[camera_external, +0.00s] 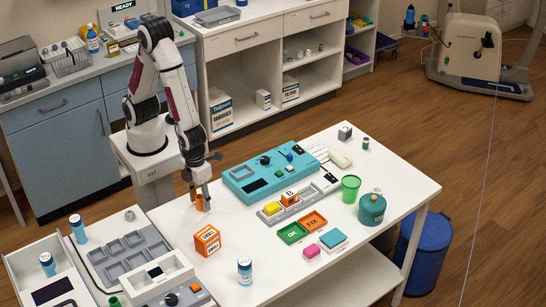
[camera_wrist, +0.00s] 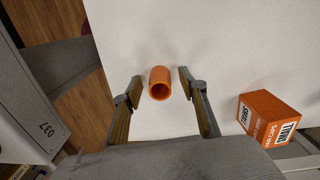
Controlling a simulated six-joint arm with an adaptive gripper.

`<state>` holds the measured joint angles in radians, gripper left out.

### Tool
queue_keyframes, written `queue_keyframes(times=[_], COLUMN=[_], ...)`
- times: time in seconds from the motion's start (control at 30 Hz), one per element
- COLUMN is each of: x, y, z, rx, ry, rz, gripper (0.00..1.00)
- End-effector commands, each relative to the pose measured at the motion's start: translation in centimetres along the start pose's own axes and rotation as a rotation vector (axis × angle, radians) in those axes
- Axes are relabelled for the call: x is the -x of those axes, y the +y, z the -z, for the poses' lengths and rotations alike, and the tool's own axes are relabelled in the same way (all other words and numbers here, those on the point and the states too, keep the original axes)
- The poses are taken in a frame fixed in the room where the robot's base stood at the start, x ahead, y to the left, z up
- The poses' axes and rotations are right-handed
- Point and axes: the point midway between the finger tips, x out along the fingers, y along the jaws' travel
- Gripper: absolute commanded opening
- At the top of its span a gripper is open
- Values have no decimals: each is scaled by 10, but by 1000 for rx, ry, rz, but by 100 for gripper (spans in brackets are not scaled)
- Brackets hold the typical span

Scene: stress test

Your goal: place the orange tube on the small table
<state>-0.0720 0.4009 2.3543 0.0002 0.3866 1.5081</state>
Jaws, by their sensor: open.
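The orange tube (camera_wrist: 159,90) stands upright on the white table (camera_wrist: 125,30), between the two fingers of my gripper (camera_wrist: 158,88) in the wrist view. Gaps show on both sides of the tube, and the fingers do not touch it. In the external view the tube (camera_external: 200,203) is at the table's left edge, right below my gripper (camera_external: 197,190), and the fingers partly cover it. My gripper is open and points down. Which surface is the small table I cannot tell for sure; the white table (camera_external: 340,270) is the one under the tube.
An orange box (camera_external: 207,240) stands close to the tube, at right in the wrist view (camera_wrist: 268,115). A white-and-blue bottle (camera_external: 245,270) stands nearer the front. A teal device (camera_external: 250,185), green cup (camera_external: 350,188) and teal canister (camera_external: 371,209) lie farther right. A grey tray unit (camera_external: 110,265) is at left.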

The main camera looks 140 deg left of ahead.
Motion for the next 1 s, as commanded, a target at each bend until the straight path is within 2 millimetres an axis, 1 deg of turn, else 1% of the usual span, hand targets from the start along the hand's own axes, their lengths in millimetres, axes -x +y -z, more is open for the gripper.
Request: queue_keyframes(times=[0.17,0.2,0.27,0.3,0.33,0.43,0.47,0.77,1.0], x=[0,0,0,0,0,0,0,1,11], y=[0,0,0,0,0,0,0,0,-1], z=[0,0,0,0,0,0,0,0,0], rx=[0,0,0,0,0,0,0,0,0], ry=[0,0,0,0,0,0,0,0,0], rz=[0,0,0,0,0,0,0,1,2], gripper=[42,39,24,13,7,7,5,5,5])
